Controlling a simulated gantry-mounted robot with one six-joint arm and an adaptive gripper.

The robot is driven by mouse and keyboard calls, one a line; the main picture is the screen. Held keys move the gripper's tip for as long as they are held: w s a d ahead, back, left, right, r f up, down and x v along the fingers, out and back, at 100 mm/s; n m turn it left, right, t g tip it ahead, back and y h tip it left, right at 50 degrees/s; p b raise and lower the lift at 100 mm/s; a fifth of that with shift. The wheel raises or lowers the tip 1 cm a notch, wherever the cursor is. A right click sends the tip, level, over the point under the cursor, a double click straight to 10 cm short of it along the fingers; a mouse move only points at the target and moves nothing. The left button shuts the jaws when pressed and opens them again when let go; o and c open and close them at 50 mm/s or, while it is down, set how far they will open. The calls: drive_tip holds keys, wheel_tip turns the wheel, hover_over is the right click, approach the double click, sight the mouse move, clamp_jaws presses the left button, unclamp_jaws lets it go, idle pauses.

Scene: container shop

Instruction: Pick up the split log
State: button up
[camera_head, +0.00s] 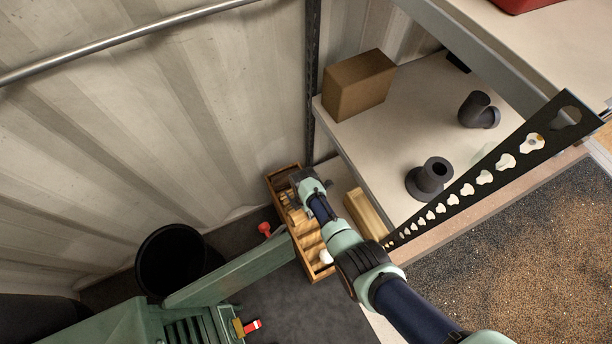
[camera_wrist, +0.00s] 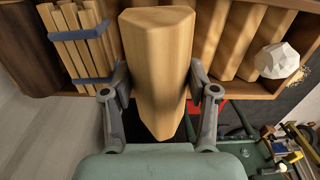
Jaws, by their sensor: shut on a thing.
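The split log (camera_wrist: 158,60) is a pale wedge-shaped piece of wood, upright in the middle of the wrist view. My gripper (camera_wrist: 158,78) is shut on it, with one finger against each side. Behind it in the wrist view is a wooden crate (camera_wrist: 242,93) with more split logs (camera_wrist: 201,35) in it. In the head view my gripper (camera_head: 299,184) is over the far part of the crate (camera_head: 322,276), and my wrist hides part of it. I cannot tell whether the held log still touches anything in the crate.
A strapped kindling bundle (camera_wrist: 80,40) and a crumpled white lump (camera_wrist: 277,60) are beside the logs. A shelf with a cardboard box (camera_head: 358,84) and dark pipe fittings (camera_head: 430,178) stands right of the crate. A black bin (camera_head: 170,262) and green machine (camera_head: 232,268) are left.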

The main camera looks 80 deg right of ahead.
wheel_tip(320, 180, up, 14)
drive_tip(key=p, duration=0.7)
drive_tip(key=shift+r, duration=0.2)
